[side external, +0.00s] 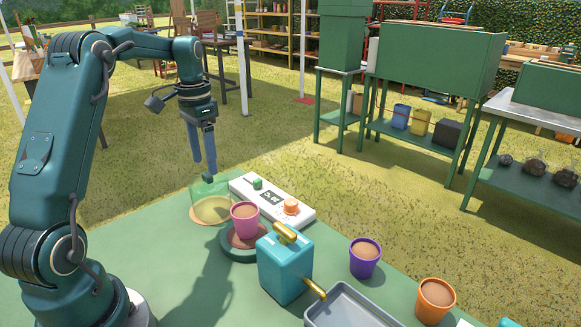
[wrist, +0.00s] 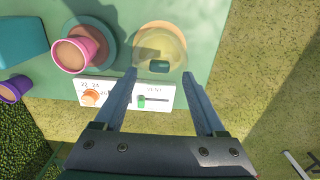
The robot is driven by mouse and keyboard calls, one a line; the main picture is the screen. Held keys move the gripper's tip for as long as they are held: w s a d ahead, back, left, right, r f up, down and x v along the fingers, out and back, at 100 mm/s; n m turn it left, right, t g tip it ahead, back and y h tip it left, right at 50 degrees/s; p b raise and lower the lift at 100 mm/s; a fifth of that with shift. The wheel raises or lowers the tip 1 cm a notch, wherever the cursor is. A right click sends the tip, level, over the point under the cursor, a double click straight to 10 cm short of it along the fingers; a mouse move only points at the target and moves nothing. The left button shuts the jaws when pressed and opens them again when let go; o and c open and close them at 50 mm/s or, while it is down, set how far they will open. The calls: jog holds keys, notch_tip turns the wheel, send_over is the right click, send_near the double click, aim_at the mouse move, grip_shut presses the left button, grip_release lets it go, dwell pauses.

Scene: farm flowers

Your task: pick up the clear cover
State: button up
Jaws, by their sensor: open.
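The clear cover (side external: 212,203) is a see-through dome with a dark knob on top, standing over a round tan base on the green table. It also shows in the wrist view (wrist: 160,42), with its knob near the fingertips. My gripper (side external: 204,164) points down just above the knob, empty. In the wrist view my gripper's fingers (wrist: 159,75) are spread wide, with the knob in line with the gap between them. Contact with the cover is not visible.
A white control panel (side external: 240,187) with a green slider and orange knob lies close behind the cover. A pink pot (side external: 245,217) stands on a dark round stand (side external: 236,255) beside it. A teal watering can (side external: 283,270), purple pot (side external: 365,260), orange pot (side external: 435,299) and grey tray (side external: 335,310) stand farther right.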

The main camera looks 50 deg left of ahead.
jog(key=shift+f, duration=1.4)
grip_shut()
jog(key=shift+r, duration=0.15)
